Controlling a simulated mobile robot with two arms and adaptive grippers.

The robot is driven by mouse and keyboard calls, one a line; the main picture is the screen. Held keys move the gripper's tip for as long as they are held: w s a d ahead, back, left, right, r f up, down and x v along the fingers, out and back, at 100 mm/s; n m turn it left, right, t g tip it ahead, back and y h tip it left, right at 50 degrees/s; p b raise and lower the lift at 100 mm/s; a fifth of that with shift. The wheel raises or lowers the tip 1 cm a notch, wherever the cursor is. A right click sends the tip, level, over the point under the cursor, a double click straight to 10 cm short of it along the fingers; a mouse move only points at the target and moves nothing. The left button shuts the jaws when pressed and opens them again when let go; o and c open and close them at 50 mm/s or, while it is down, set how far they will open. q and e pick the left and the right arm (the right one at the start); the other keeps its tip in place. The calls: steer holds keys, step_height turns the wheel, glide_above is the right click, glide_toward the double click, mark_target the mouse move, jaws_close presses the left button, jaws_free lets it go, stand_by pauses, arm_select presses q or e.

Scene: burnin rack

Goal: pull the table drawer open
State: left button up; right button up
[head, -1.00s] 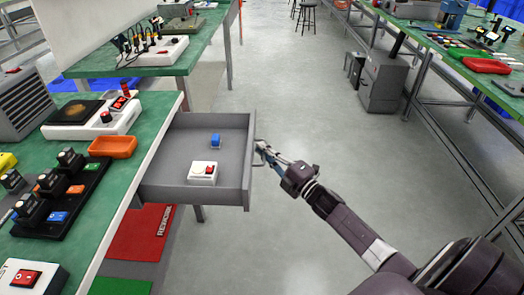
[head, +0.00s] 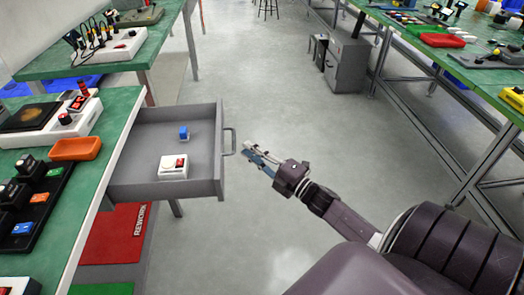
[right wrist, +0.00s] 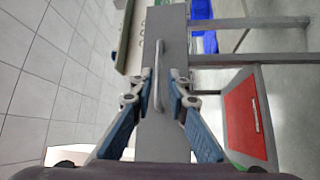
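The grey table drawer (head: 208,165) stands pulled out from under the green bench in the head view. A white box with a red switch (head: 173,166) and a small blue object (head: 184,132) lie in it. Its bar handle (head: 229,141) is on the front panel. My right gripper (head: 248,150) is open, a little to the right of the handle and apart from it. In the right wrist view the handle (right wrist: 160,60) shows ahead, between and beyond the spread fingers (right wrist: 160,78). My left gripper is not in view.
The green bench (head: 118,120) on the left holds an orange tray (head: 76,149) and several devices. The aisle floor is clear, with another bench (head: 470,70) at right.

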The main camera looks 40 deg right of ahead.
steer(key=v, duration=0.4)
steer(key=shift+s+d, duration=0.1)
steer(key=shift+s, duration=0.3)
